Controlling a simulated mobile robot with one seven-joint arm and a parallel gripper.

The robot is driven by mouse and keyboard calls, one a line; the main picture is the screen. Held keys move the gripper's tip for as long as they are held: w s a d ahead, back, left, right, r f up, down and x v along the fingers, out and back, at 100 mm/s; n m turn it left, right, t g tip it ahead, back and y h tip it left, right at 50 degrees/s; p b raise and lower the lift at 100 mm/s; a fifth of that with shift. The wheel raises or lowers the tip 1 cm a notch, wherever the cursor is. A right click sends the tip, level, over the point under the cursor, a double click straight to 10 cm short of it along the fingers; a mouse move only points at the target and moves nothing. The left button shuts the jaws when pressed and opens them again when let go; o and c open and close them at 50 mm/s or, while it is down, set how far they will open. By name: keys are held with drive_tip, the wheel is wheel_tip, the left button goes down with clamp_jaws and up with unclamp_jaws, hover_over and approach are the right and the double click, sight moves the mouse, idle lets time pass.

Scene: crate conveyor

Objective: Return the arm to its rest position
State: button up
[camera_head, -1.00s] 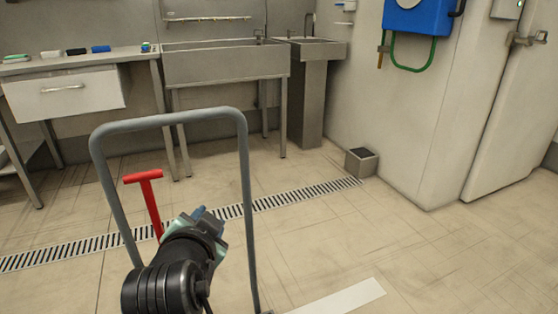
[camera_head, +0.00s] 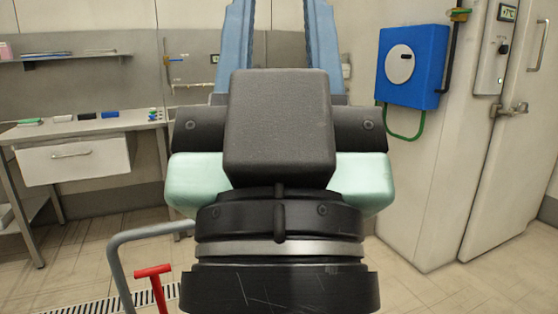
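My gripper (camera_head: 280,32) stands large and close in the middle of the view, pointing up. Its two blue fingers are well apart, with only the grey wall showing between them, so it is open and empty. The upper ends of the fingers reach the top edge of the picture. The black and pale green gripper body and my wrist below it hide the sink area and much of the floor behind.
A grey tube handle (camera_head: 150,236) and a red T-handle (camera_head: 154,272) stand at lower left. A table with a drawer (camera_head: 72,158) is at left, below a wall shelf (camera_head: 75,57). A blue hose reel (camera_head: 412,66) and white door (camera_head: 505,150) are at right. Floor at lower right is clear.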

wheel_tip(320, 180, up, 26)
drive_tip(key=p, duration=2.3)
drive_tip(key=shift+p, duration=0.35)
